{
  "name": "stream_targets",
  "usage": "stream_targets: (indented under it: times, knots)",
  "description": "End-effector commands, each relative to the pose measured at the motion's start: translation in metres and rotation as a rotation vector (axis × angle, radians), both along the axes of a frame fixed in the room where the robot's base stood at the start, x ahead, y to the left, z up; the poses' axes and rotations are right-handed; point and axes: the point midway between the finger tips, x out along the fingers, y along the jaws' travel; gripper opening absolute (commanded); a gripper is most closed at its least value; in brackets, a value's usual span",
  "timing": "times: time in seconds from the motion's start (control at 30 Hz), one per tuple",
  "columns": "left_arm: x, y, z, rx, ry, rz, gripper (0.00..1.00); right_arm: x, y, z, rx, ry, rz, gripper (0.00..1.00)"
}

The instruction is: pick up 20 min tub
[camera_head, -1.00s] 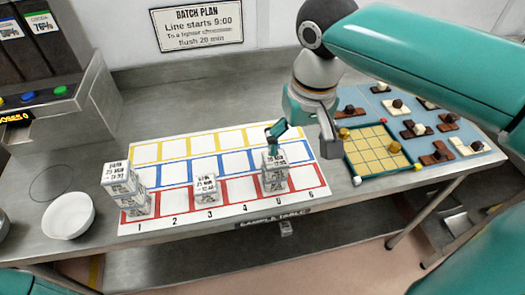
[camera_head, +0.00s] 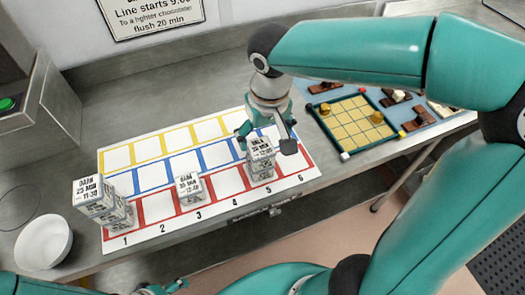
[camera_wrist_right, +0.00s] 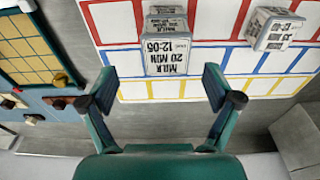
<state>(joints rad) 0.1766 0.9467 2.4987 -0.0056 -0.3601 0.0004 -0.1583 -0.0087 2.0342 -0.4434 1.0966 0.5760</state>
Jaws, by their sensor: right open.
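A white tub labelled "MILK 20 MIN 12:05" (camera_wrist_right: 167,55) shows in the right wrist view. In the head view it is the top tub (camera_head: 260,150) of a stack in red column 5, on a lower tub (camera_head: 261,172). My right gripper (camera_head: 266,134) is open just behind the stack. In the right wrist view its fingers (camera_wrist_right: 160,88) are spread wide, with the tub ahead between them and not gripped. A teal part at the bottom edge of the head view may be my left gripper (camera_head: 166,287); its jaws are unclear.
A single tub (camera_head: 189,188) stands in column 3. A "DARK" stack (camera_head: 95,197) stands in column 1, beside a white bowl (camera_head: 43,242). A yellow gridded tray (camera_head: 350,121) lies right of the coloured mat (camera_head: 152,207). Yellow and blue cells look mostly clear.

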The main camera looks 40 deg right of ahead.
Motion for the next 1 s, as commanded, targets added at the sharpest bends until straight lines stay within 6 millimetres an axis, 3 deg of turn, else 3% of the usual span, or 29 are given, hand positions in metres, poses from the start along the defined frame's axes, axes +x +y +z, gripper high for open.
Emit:
stream_targets:
  times: [0.27,0.6,0.87,1.0]
  knots:
    - [0.000,0.000,0.002,0.000,0.000,0.000,0.85,0.003,0.002,-0.018,0.000,0.003,0.003,0.90]
    - [0.000,0.000,0.008,0.000,0.000,0.000,0.85,0.008,0.006,-0.060,0.001,0.003,0.003,0.90]
    - [0.000,0.000,0.008,0.000,0.000,0.000,0.85,0.009,0.006,-0.062,0.002,0.000,0.003,0.90]
    - [0.000,0.000,0.008,0.000,0.000,0.000,0.85,0.009,0.006,-0.062,0.002,0.000,0.003,0.66]
